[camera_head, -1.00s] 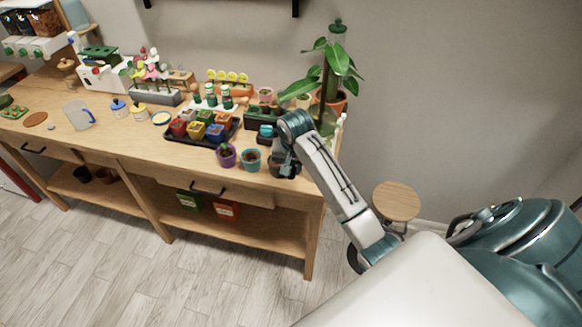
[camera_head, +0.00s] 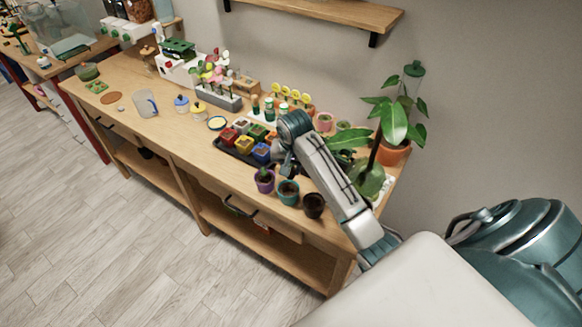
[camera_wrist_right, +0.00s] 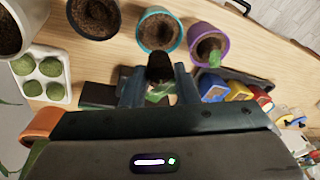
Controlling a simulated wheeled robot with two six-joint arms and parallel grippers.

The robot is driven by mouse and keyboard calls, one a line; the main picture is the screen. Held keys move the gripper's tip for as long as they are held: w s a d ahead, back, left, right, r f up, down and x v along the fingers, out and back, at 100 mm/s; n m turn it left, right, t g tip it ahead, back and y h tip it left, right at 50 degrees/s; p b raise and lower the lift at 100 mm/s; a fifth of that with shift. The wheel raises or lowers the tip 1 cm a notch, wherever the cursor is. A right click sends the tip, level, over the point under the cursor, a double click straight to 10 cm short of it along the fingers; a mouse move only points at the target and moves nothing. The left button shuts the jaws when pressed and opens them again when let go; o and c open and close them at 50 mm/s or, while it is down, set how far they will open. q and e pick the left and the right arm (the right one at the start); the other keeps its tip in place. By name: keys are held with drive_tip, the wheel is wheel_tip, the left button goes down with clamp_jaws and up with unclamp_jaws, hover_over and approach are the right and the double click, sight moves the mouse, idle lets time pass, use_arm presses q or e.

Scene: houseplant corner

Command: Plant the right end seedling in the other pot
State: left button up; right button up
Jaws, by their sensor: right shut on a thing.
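My right gripper (camera_head: 286,168) is above the bench, behind the small pots in the head view. In the right wrist view its fingers (camera_wrist_right: 160,86) are shut on a seedling, with a dark soil plug (camera_wrist_right: 160,67) and a green leaf below it. A purple pot (camera_head: 264,186) holds a small green plant. A teal pot (camera_head: 288,196) and a dark brown pot (camera_head: 313,206) stand in a row to its right. In the wrist view the teal pot (camera_wrist_right: 178,38) and the dark pot (camera_wrist_right: 76,22) show only soil inside. The held seedling is apart from all pots. My left gripper is out of view.
A black tray of colourful small pots (camera_head: 228,151) lies left of my gripper. A large leafy plant in an orange pot (camera_head: 394,153) stands at the right end. A white tray with green pellets (camera_wrist_right: 67,88) shows in the wrist view. The bench's front left is clear.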

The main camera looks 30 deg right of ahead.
sight(289, 178)
drive_tip(key=shift+w+d, duration=0.1)
drive_tip(key=shift+w, duration=0.05)
drive_tip(key=shift+a+f, duration=0.7)
drive_tip(key=shift+f, duration=0.2)
drive_tip(key=shift+d+f, duration=0.2)
drive_tip(key=shift+f, duration=0.55)
drive_tip(key=shift+d+f, duration=0.2)
drive_tip(key=shift+f, duration=0.55)
drive_tip(key=shift+a, duration=0.2)
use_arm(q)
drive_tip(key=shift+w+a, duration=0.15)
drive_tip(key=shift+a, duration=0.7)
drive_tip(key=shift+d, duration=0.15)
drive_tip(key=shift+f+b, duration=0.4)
use_arm(e)
drive_tip(key=shift+s+x, duration=0.15)
drive_tip(key=shift+x, duration=0.5)
drive_tip(key=shift+s+x, duration=0.1)
drive_tip(key=shift+x, duration=0.55)
